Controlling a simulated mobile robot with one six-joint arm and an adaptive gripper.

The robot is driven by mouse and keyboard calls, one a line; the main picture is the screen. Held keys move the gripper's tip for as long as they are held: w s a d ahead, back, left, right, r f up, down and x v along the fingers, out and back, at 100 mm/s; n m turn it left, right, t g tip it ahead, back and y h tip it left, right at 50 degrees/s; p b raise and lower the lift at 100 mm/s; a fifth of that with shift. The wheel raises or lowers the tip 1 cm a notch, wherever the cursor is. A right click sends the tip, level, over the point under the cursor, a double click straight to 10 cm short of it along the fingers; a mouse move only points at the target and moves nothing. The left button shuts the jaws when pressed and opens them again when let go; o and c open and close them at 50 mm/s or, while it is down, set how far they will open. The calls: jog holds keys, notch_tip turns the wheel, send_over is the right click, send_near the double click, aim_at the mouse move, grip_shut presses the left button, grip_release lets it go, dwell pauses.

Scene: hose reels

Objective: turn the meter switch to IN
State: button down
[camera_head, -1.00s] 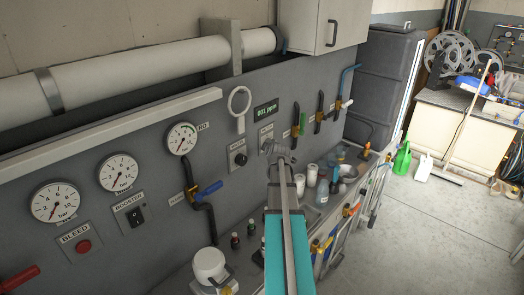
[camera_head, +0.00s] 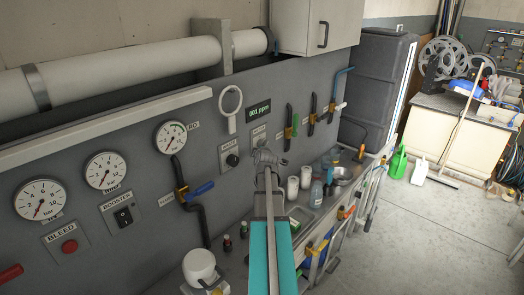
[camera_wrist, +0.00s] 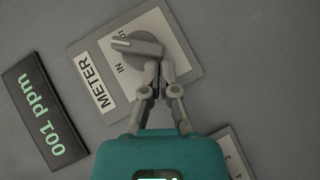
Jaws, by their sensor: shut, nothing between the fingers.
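The meter switch (camera_wrist: 137,47) is a grey bar-shaped knob on a light plate marked METER, with IN printed below it and a partly hidden OUT above it in the wrist view. The bar lies nearly level in that view, its right end closest to my fingers. My gripper (camera_wrist: 158,72) is shut and empty, its fingertips right at the bar's right end. I cannot tell whether they touch it. In the head view my gripper (camera_head: 265,157) is in front of the panel and hides most of the switch; part of its plate (camera_head: 258,134) shows above.
A display (camera_wrist: 43,111) reading 001 ppm is beside the meter plate. In the head view, another black knob (camera_head: 232,159) sits to the left. Pipes with valves (camera_head: 289,125) stand to the right, and white cups (camera_head: 293,187) and bottles stand on the counter below.

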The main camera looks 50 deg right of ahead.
jog(key=shift+s+d+f+b, duration=0.1)
jog(key=shift+s+d+b, duration=0.05)
jog(key=shift+b, duration=0.15)
dwell(0.4)
jog(key=shift+f+h+b, duration=0.1)
jog(key=shift+h+b, duration=0.2)
jog(key=shift+b, duration=0.1)
